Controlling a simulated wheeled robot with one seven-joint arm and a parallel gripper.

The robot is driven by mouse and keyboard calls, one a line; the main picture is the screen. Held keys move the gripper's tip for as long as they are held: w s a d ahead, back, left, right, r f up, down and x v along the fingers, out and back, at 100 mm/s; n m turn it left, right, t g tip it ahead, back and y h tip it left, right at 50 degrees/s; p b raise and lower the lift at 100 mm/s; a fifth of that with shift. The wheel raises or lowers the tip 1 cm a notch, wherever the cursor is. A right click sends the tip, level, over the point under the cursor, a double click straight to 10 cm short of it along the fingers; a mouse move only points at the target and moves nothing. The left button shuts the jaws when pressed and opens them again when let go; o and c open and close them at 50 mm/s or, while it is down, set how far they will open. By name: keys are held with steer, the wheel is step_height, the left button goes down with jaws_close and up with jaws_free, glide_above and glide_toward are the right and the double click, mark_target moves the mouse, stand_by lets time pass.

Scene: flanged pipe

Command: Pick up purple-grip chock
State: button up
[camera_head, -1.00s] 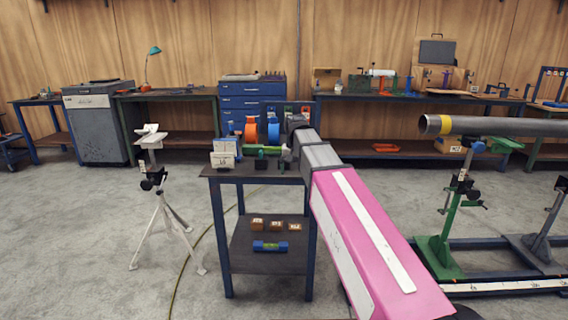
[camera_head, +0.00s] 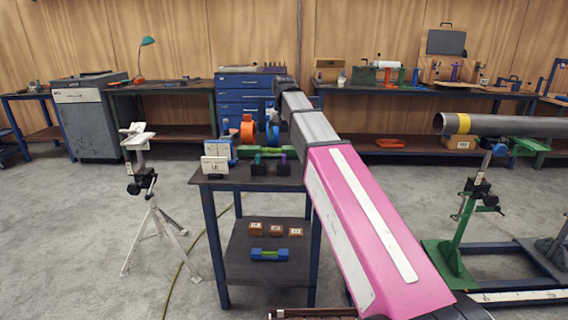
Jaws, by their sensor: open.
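The purple-grip chock (camera_head: 284,168) is a small dark block with a purple upright grip. It stands on the top of the small blue-legged cart, near the right side and close to my arm. A similar dark chock with a green grip (camera_head: 258,168) stands just left of it. My gripper (camera_head: 279,92) is at the far end of my pink and grey arm, above and beyond the chocks. It is open and apart from the purple-grip chock. Its fingers are too small and too hidden by the arm to make out clearly.
The cart top (camera_head: 224,183) also holds a white labelled block (camera_head: 215,165), an orange disc (camera_head: 247,130), a blue disc and a green item behind the chocks. A white tripod stand (camera_head: 150,215) is left; a steel pipe (camera_head: 505,125) is right.

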mark_target(284, 160)
steer(key=shift+w+f, duration=0.15)
steer(key=shift+w, duration=0.05)
steer(key=shift+f, duration=5.3)
steer(key=c, duration=1.1)
